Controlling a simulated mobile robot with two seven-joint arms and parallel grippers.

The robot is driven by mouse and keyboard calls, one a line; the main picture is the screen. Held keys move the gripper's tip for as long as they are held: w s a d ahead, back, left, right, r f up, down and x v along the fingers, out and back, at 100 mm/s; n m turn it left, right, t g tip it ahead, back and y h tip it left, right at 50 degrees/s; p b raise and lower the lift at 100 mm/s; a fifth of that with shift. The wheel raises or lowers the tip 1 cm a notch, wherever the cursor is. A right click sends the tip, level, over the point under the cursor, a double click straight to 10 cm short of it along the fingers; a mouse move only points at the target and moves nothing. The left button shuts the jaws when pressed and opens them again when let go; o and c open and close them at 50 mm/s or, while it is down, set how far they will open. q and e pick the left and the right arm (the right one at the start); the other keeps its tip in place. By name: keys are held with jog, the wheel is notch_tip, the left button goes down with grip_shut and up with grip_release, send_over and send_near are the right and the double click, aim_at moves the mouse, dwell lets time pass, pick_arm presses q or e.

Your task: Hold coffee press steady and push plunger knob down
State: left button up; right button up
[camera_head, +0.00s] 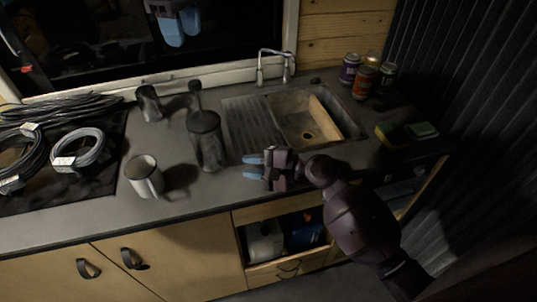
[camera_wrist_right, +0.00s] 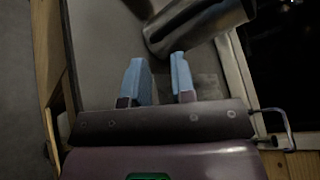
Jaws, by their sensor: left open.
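The coffee press (camera_head: 208,148), a dark glossy cylinder, stands upright on the counter left of the sink. Its plunger knob (camera_head: 195,88) sticks up above the lid on a rod. My right gripper (camera_head: 250,167) is to the right of the press, low over the counter, with its blue fingers pointing left toward it. In the right wrist view the fingers (camera_wrist_right: 160,80) are apart with nothing between them, and the press body (camera_wrist_right: 198,25) is just beyond the tips. My left gripper (camera_head: 178,30) is high at the top edge, in front of the dark window, fingers down, away from the press.
A pale mug (camera_head: 144,177) stands left of the press, and a metal cup (camera_head: 149,103) behind it. Coiled cables (camera_head: 78,147) lie on the left. The sink (camera_head: 335,127), several cans (camera_head: 364,82) and a sponge (camera_head: 391,133) are on the right. An open drawer (camera_head: 280,262) is below.

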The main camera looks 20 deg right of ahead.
aim_at(225, 167)
jog(key=w+d+m+g+y, duration=0.1)
jog(key=m, duration=0.1)
jog(key=d+m+g, duration=0.1)
jog(key=m, duration=0.1)
jog(key=shift+w+d+f+g+y, duration=0.15)
jog(key=shift+w+d+g+y, duration=0.05)
jog(key=shift+w+g+y, duration=0.2)
jog(key=shift+d+m+g+y, duration=0.55)
jog(key=shift+m+g+y, duration=0.15)
jog(key=shift+m, duration=0.2)
jog(key=shift+d+r+m+g+y, duration=0.4)
jog(key=shift+m+g+y, duration=0.1)
jog(key=shift+y, duration=0.1)
jog(key=a, duration=0.3)
jog(key=w+a, duration=0.1)
jog(key=a, duration=0.6)
jog(key=shift+w+a, duration=0.3)
